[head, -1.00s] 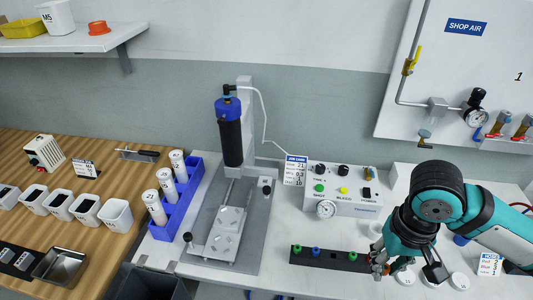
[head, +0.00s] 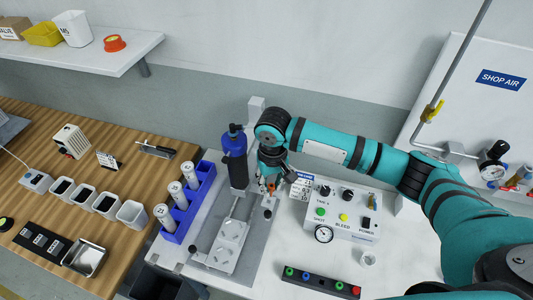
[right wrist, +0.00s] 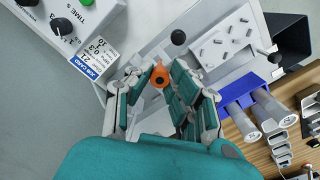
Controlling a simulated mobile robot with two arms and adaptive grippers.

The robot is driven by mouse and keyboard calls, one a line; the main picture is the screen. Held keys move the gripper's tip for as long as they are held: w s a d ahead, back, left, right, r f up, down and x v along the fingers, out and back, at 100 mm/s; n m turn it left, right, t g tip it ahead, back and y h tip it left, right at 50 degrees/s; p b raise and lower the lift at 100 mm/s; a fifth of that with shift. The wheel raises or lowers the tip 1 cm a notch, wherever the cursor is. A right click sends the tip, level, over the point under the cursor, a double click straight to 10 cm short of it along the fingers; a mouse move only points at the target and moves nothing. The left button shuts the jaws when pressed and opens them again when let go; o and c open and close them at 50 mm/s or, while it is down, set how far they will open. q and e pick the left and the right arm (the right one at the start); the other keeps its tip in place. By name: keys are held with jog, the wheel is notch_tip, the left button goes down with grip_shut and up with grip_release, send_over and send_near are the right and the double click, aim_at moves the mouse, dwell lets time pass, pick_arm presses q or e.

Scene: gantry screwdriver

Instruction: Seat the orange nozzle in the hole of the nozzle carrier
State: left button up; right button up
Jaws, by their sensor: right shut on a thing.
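My right gripper (head: 270,184) is shut on the orange nozzle (head: 271,187), just right of the dark, blue-topped barrel of the gantry. In the right wrist view the orange nozzle (right wrist: 160,77) sits between the fingertips (right wrist: 160,80), with a dark opening facing the camera. It is held in the air. My left gripper is not in view.
A black strip (head: 335,286) with green, blue and red pieces lies at the front. The control box (head: 345,215) with a job card (head: 301,187) stands right of my gripper. A blue rack (head: 200,200) of white cartridges is left of the gantry. Black knobs stand beside the plate.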

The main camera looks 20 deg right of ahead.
pick_arm(q)
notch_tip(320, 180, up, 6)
jog(key=p, duration=0.4)
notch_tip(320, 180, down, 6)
jog(key=b, duration=0.6)
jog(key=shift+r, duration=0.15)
pick_arm(e)
jog(key=f, duration=0.2)
jog(key=w+f, duration=0.2)
jog(key=f, duration=0.1)
jog(key=shift+f, duration=0.3)
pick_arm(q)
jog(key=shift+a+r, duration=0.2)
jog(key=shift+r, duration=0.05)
pick_arm(e)
jog(key=shift+r, duration=0.1)
pick_arm(q)
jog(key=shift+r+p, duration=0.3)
jog(key=shift+p, duration=0.2)
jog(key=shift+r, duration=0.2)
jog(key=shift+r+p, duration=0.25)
jog(key=shift+p, duration=0.2)
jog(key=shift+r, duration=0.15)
